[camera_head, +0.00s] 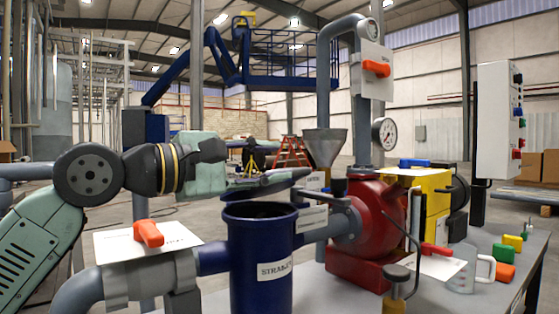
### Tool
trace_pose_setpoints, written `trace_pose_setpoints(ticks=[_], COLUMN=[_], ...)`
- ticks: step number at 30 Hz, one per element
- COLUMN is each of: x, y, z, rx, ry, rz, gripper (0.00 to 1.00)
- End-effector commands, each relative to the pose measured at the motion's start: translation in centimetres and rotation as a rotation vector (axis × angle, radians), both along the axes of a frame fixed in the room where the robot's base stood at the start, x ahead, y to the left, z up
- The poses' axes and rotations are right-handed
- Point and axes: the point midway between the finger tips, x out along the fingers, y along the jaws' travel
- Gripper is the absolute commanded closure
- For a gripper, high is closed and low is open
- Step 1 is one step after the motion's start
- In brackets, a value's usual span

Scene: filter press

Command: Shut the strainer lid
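The strainer (258,262) is a dark blue upright cylinder with a white label, in the middle of the head view. Its mouth is uncovered and dark inside. The strainer lid (268,186) is a dark, thin disc seen nearly edge-on. It stands above the mouth, tilted, higher at its right end, with a gap below it.
An orange-handled valve (148,234) with a white plate is left of the strainer. A red pump (372,228), funnel (325,146) and gauge (385,133) stand right of it. A clear jug (462,268) is on the grey bench (508,248). Pipes surround the strainer.

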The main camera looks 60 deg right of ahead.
Motion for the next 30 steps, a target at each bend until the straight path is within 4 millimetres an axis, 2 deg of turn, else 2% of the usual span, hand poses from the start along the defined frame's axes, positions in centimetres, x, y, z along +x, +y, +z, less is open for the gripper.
trace_pose_setpoints(ticks=[1, 21, 30], x=[1.0, 2.3, 2.6], y=[0.4, 4.6, 5.4], z=[0.0, 0.0, 0.0], rx=[-0.001, -0.001, -0.001], ry=[0.006, 0.001, 0.002], rz=[0.015, 0.003, 0.001], gripper=[0.69, 0.69, 0.69])
